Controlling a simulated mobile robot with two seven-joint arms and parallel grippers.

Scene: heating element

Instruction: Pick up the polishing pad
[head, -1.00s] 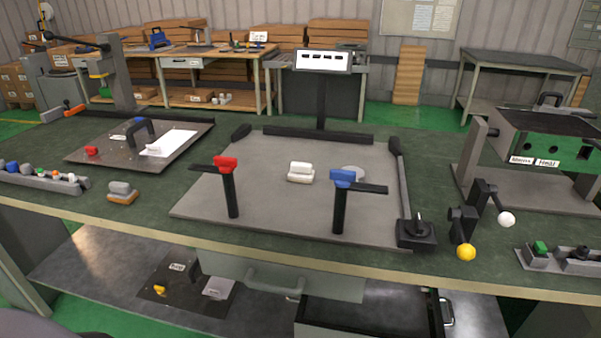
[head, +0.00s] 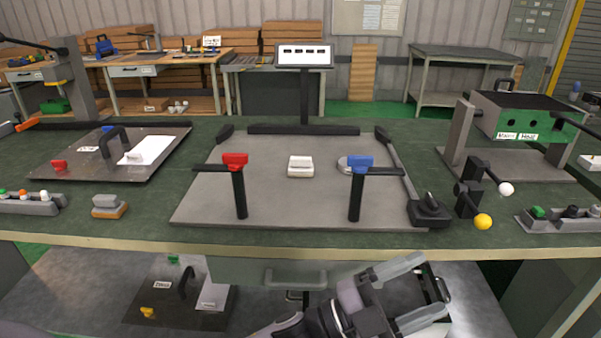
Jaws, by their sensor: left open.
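Two handled blocks could be the polishing pad, and I cannot tell which. A white block (head: 300,166) lies on the grey plate (head: 280,205) in the middle of the table. A grey block with an orange-brown base (head: 109,207) lies on the green tabletop to the left, near the front edge. My left gripper (head: 430,286) is open and empty, low in front of the table's front edge, below and to the right of both blocks. My right gripper is not in view.
A red-topped post (head: 238,188) and a blue-topped post (head: 357,190) stand at the plate's front. A lever with a yellow ball (head: 482,221) is to the right.

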